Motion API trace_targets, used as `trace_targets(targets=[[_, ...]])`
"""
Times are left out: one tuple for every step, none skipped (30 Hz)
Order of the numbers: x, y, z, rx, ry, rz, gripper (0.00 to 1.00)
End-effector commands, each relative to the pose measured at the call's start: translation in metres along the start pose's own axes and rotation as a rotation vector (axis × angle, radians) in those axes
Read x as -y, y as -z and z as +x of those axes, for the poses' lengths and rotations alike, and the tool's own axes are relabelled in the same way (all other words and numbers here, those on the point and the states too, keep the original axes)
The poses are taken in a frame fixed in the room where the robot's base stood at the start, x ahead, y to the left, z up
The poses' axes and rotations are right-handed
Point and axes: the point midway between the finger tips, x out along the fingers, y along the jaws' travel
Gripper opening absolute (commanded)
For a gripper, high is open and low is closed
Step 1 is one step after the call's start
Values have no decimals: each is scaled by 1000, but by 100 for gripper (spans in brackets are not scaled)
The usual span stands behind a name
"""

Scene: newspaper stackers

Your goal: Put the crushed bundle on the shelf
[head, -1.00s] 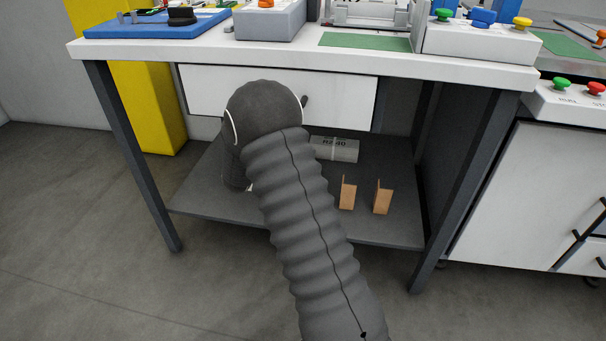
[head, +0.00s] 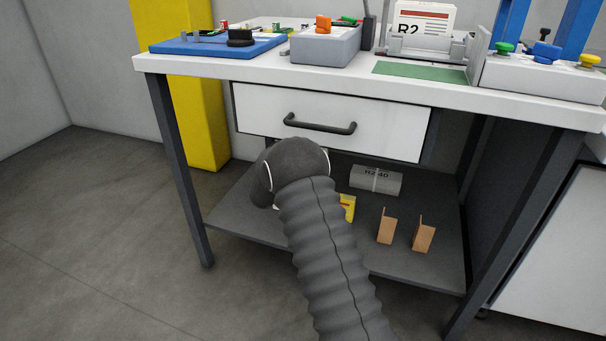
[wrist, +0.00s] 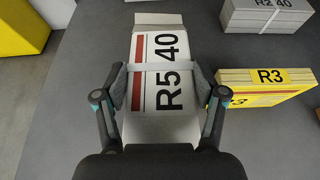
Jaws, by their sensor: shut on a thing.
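My gripper (wrist: 160,88) is shut on a pale strapped bundle (wrist: 158,62) marked R5 40, with one finger pad on each long side. The bundle lies flat, its label facing up, over the grey lower shelf (wrist: 82,85). I cannot tell whether it touches the shelf, or whether it is crushed. In the head view the shelf (head: 238,215) is under the workbench, and my arm hides the gripper and the held bundle.
A grey bundle marked R2 40 (head: 376,180) lies at the shelf's back. A yellow bundle marked R3 (wrist: 265,86) is right of the held one. Two wooden brackets (head: 387,226) (head: 423,234) stand farther right. The drawer (head: 330,122) above is shut. Shelf left of the held bundle is clear.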

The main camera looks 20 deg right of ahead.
Motion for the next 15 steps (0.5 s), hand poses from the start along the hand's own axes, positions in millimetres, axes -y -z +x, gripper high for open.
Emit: trace_targets(targets=[[-7,6,-6,4,-2,0,1],[-10,10,-8,3,-3,-1,1],[-13,16,-12,4,-2,-1,1],[-16,20,-14,4,-2,-1,1],[-19,24,-17,4,-2,0,1],[-22,29,-20,4,-2,0,1],[-24,32,-21,4,-2,0,1],[-26,35,-23,5,-2,0,1],[-28,39,-26,5,-2,0,1],[-30,41,-27,5,-2,0,1],[-31,43,-28,5,-1,1,1],[-32,44,-29,5,-1,1,1],[-33,46,-30,5,-1,2,1],[-33,46,-30,5,0,2,1],[-33,47,-30,5,0,3,1]])
